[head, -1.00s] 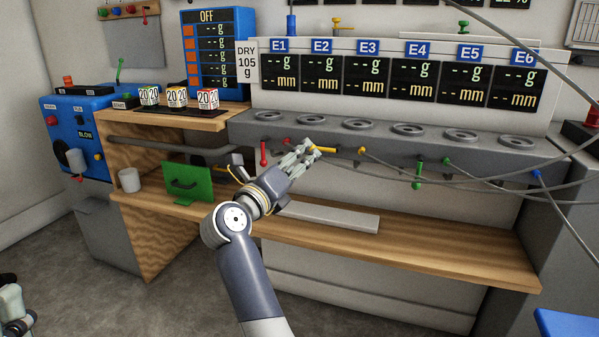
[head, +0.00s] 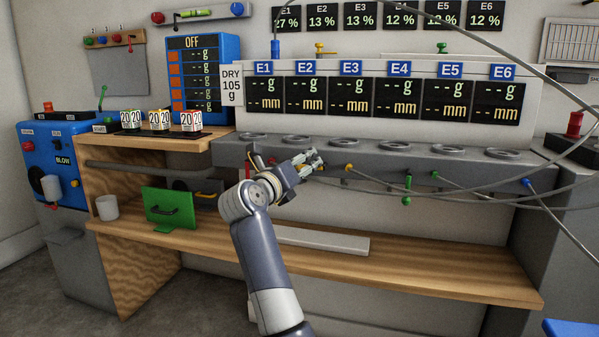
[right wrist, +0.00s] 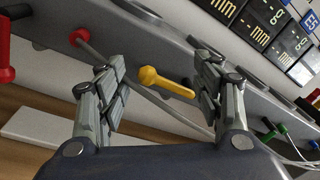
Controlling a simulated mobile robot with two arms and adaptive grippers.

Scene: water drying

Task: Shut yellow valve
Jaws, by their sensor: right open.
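The yellow valve handle (right wrist: 168,83) shows in the right wrist view on the front of the grey bench ledge. It lies between the two fingers of my right gripper (right wrist: 155,75), with a gap to each finger. The gripper is open. In the head view my right gripper (head: 315,160) is at the ledge front below the E2 display, and it mostly covers the yellow handle. My left gripper is not in view.
A red handle (right wrist: 6,52) and a red cable plug (right wrist: 79,38) are left of the yellow handle. A grey cable passes close behind the fingers. The wooden shelf (head: 440,268) below has free room.

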